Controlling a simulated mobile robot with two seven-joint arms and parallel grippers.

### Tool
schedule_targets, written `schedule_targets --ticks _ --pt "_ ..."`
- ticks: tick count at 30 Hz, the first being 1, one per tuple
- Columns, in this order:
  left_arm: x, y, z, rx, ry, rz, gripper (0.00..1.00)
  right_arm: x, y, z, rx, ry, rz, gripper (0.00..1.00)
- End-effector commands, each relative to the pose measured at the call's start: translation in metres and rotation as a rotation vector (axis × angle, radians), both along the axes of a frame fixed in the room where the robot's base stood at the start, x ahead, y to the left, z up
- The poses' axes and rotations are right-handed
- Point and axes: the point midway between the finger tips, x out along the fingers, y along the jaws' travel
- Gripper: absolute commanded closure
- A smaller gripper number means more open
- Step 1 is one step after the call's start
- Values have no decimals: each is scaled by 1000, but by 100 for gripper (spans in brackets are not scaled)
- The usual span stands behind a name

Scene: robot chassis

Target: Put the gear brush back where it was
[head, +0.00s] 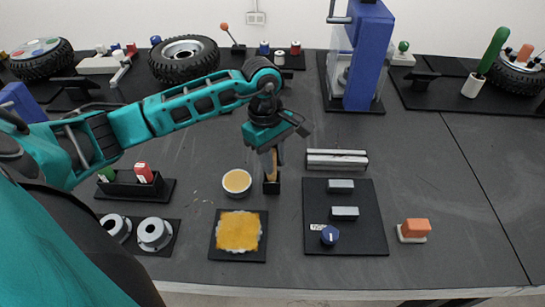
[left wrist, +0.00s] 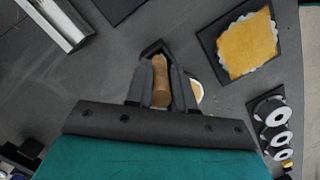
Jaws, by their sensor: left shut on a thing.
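The gear brush (head: 274,166) has a tan wooden handle, which also shows in the left wrist view (left wrist: 161,85). My left gripper (head: 270,163) is shut on this handle and points down, with the brush roughly upright. A small black holder (head: 271,188) stands on the table directly under the gripper. In the left wrist view the dark rim of the holder (left wrist: 153,47) shows around the far end of the brush. The lower end of the brush is hidden, so I cannot tell how deep it sits. My right gripper is not in view.
A bowl with tan contents (head: 237,182) stands close left of the holder. A yellow cloth on a black mat (head: 239,255) lies in front. A silver rail block (head: 337,160) and a black board (head: 374,220) with small blocks lie to the right.

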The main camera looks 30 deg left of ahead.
Motion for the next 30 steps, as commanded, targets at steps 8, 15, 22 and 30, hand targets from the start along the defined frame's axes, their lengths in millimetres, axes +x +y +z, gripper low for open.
schedule_targets --ticks 8,15,22,30 --pt "0 0 -3 0 0 1 67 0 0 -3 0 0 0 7" --pt "0 0 -3 0 0 1 52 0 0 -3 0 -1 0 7" --pt "0 0 1 0 0 1 52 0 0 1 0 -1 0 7" --pt "3 7 46 2 -6 1 52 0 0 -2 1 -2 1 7"
